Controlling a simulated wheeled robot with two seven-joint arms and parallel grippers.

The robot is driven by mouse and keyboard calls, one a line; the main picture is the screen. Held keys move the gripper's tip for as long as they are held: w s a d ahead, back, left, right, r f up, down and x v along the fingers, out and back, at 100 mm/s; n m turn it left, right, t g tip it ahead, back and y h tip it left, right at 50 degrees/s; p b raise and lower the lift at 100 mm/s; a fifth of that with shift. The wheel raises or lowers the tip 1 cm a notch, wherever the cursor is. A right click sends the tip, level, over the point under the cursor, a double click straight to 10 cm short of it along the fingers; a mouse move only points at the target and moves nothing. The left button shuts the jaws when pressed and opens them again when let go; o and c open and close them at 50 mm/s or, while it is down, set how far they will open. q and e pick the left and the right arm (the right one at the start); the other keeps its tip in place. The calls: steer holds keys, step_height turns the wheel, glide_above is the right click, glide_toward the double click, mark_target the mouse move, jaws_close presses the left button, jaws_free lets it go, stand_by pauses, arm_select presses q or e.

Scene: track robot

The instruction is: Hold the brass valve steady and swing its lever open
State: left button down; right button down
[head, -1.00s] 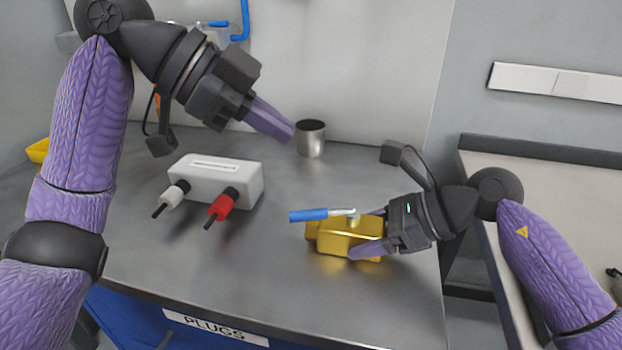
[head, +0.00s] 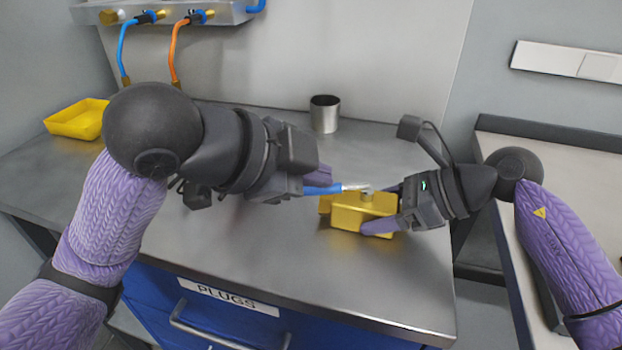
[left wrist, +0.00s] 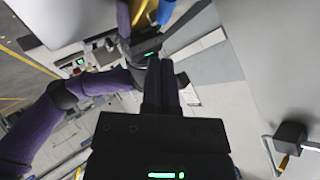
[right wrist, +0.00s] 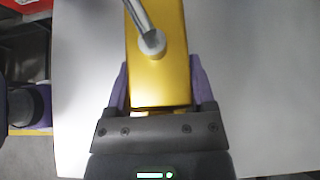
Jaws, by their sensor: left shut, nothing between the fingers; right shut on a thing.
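The brass valve (head: 348,215) rests on the steel bench in the head view. My right gripper (head: 376,208) is shut on its right end, a finger on each side. In the right wrist view the valve body (right wrist: 160,80) fills the space between the fingers. The lever has a blue handle (head: 323,190) and a metal shank, and points left across the valve's top. My left gripper (head: 320,175) is shut and empty, its purple fingers right by the blue handle. Whether they touch it I cannot tell. The left wrist view shows the shut fingers (left wrist: 161,85), with the blue handle (left wrist: 166,12) beyond.
A metal cup (head: 325,115) stands behind the valve. A yellow tray (head: 78,119) sits at the far left, below blue and orange hoses (head: 174,50). The bench front, above the "PLUGS" drawer (head: 228,297), is clear. A second counter (head: 570,170) lies to the right.

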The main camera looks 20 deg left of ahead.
mark_target(335, 188)
arm_select(q)
steer(key=w+f, duration=0.1)
steer(key=a+f, duration=0.1)
steer(key=shift+w+f, duration=0.35)
steer(key=shift+f, duration=0.05)
steer(key=shift+w+a+m+g+h, duration=0.3)
steer(key=shift+w+m+g+h, duration=0.1)
steer(key=shift+m+h, duration=0.1)
steer(key=shift+w+a, duration=0.25)
steer(key=shift+w, duration=0.25)
steer(key=shift+s+d, duration=0.1)
